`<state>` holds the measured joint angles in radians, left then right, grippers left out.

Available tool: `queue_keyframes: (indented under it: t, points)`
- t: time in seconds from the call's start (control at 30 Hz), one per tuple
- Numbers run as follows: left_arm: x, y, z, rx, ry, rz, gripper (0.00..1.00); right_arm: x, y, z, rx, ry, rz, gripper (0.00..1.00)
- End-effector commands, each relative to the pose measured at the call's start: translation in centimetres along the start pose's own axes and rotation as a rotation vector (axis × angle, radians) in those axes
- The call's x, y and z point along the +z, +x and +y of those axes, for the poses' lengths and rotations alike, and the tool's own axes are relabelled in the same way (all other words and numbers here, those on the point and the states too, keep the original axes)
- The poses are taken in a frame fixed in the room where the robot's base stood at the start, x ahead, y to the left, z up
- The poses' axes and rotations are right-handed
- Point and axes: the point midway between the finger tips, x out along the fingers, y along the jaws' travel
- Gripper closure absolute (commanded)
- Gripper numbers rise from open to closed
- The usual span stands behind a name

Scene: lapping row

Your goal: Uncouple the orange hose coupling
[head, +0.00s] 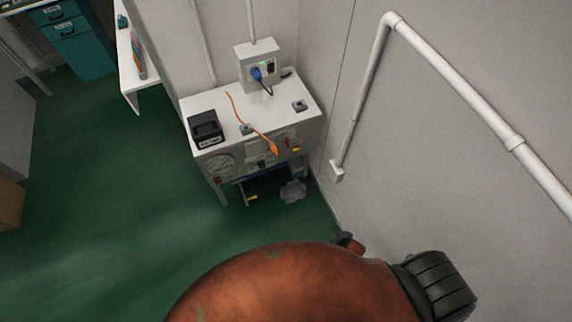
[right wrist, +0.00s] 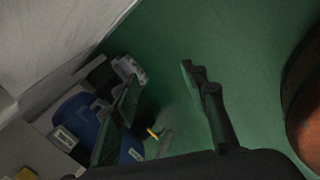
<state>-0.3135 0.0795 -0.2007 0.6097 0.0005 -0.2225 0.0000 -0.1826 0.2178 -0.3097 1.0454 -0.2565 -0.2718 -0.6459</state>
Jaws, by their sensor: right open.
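The orange hose (head: 240,116) lies over the top of a white bench unit and hangs over its front edge. The orange coupling (head: 273,149) is at its lower end, against the unit's front panel; its exact joint is too small to make out. My right gripper (head: 346,240) shows only as a dark bit beyond my orange-brown arm, low and right of the unit. In the right wrist view my right gripper (right wrist: 160,78) is open, with nothing between its fingers. The coupling is not visible there. My left gripper is out of view.
The white unit (head: 201,162) carries a black tray (head: 206,127) and a gauge (head: 219,165). A socket box (head: 257,64) with a blue plug stands behind. A blue drum (right wrist: 84,117) sits low by the unit. A white pipe (head: 450,75) runs along the right wall. Green floor is clear leftward.

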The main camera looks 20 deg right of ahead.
Motion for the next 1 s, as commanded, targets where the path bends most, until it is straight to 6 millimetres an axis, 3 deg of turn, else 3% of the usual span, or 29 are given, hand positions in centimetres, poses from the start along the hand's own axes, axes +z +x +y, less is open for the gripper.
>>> queue_keyframes:
  t: [0.03, 0.2, 0.3, 0.43, 0.53, 0.7, 0.83, 1.0]
  points:
    - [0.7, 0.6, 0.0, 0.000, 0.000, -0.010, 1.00, -1.8, 0.1, 3.7, 0.057, -0.123, 0.024, 0.60]
    - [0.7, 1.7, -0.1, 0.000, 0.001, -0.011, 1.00, -8.9, -2.1, 15.2, 0.263, -0.580, 0.063, 0.60]
    - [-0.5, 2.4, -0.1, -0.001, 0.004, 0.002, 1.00, -13.5, -4.8, 21.2, 0.400, -0.848, 0.054, 0.60]
    - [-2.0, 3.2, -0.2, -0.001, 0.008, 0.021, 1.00, -18.9, -9.0, 27.1, 0.571, -1.155, 0.009, 0.60]
    - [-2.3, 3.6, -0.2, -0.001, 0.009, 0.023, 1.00, -22.2, -12.2, 30.0, 0.679, -1.333, -0.037, 0.60]
    - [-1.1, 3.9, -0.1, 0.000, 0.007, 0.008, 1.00, -25.3, -15.7, 32.5, 0.786, -1.501, -0.102, 0.60]
    - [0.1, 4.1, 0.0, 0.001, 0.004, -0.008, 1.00, -26.2, -16.1, 33.3, 0.810, -1.539, -0.119, 0.60]
    - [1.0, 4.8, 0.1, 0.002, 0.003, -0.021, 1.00, -27.1, -14.3, 34.4, 0.811, -1.540, -0.119, 0.60]
